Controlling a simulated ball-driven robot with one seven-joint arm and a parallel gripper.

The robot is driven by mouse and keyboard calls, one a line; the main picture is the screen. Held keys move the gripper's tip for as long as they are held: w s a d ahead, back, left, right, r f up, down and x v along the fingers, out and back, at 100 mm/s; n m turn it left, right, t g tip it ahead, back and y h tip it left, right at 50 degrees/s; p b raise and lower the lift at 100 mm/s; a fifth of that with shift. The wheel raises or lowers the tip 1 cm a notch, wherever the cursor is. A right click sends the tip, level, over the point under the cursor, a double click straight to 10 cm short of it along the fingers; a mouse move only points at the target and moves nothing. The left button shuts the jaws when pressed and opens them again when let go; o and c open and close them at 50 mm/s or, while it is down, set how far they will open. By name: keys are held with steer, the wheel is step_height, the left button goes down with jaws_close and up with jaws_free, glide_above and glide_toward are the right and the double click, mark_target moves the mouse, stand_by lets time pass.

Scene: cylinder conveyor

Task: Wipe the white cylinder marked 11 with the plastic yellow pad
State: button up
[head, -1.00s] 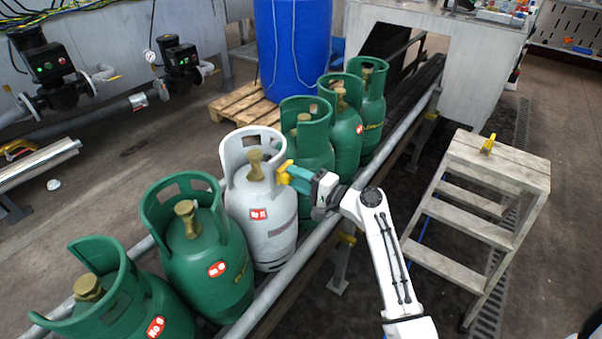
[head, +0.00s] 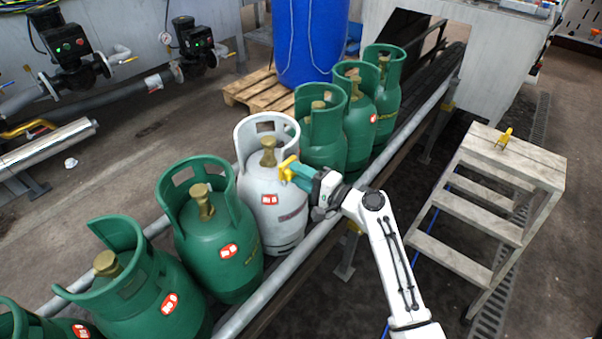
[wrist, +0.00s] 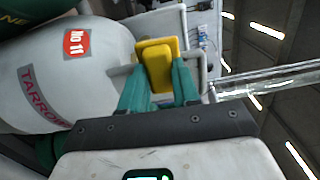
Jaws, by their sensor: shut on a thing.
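The white cylinder (head: 276,212) stands upright on the conveyor between green cylinders in the head view. In the wrist view the white cylinder (wrist: 95,50) shows a red label reading No 11 and the word TARROW, partly cut off. My gripper (head: 291,171) is shut on the yellow pad (head: 288,167), at the cylinder's upper right side by its collar. In the wrist view the teal fingers (wrist: 160,85) hold the yellow pad (wrist: 158,68) next to the cylinder's shoulder. I cannot tell whether the pad touches the cylinder.
A green cylinder (head: 215,250) stands to the left of the white one and another (head: 322,145) stands behind it to the right. A grey rail (head: 290,272) runs along the conveyor's near side. A wooden step stool (head: 490,190) stands at right with a small yellow thing (head: 504,138) on top.

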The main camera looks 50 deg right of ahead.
steer(key=s, duration=0.6)
steer(key=shift+d, duration=0.25)
steer(key=shift+s, duration=0.15)
steer(key=s, duration=0.2)
steer(key=shift+s+d, duration=0.1)
steer(key=shift+s, duration=0.3)
steer(key=shift+w, duration=0.1)
stand_by(0.4)
steer(key=w, duration=0.7)
steer(key=shift+a, duration=0.3)
steer(key=shift+w, duration=0.95)
stand_by(0.8)
